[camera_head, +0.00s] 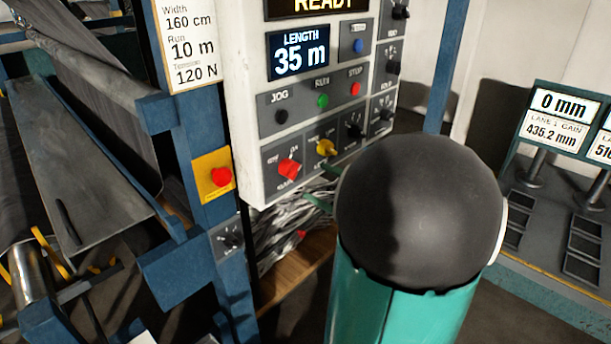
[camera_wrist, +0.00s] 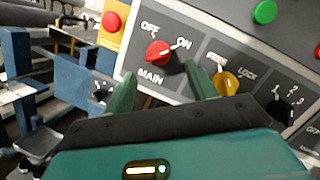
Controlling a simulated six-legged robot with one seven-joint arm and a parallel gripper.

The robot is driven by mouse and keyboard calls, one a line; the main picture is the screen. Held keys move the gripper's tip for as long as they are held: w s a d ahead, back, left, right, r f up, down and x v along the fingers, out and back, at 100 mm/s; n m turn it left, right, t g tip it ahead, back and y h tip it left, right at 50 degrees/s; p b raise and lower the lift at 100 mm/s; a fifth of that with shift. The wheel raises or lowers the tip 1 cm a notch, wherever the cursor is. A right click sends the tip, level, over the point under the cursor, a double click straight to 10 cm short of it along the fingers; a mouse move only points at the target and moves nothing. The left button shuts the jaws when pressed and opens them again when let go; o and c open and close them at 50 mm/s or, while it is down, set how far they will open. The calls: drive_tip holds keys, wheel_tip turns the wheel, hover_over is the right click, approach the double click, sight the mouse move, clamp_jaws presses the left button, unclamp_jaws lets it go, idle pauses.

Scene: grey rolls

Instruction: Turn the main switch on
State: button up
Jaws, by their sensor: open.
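The main switch is a red knob in the wrist view (camera_wrist: 157,52), on a grey plate marked OFF, ON and MAIN. A pale line on it seems to run towards ON, but I cannot be sure of its setting. It also shows in the head view (camera_head: 289,170), at the panel's lower left. My gripper (camera_wrist: 161,72) is open and empty, its green fingers apart, below and to either side of the knob in the picture. In the head view the fingertips (camera_head: 327,186) are right of the knob and apart from it; my arm hides part of the panel's lower right.
A yellow knob (camera_head: 327,147) sits just right of the main switch. A red button on a yellow plate (camera_head: 220,177) is on the blue post to the left. JOG, RUN and STOP buttons are above. A bundle of cables (camera_head: 290,235) lies below the panel.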

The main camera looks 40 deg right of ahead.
drive_tip(key=v, duration=0.7)
drive_tip(key=shift+s, duration=0.35)
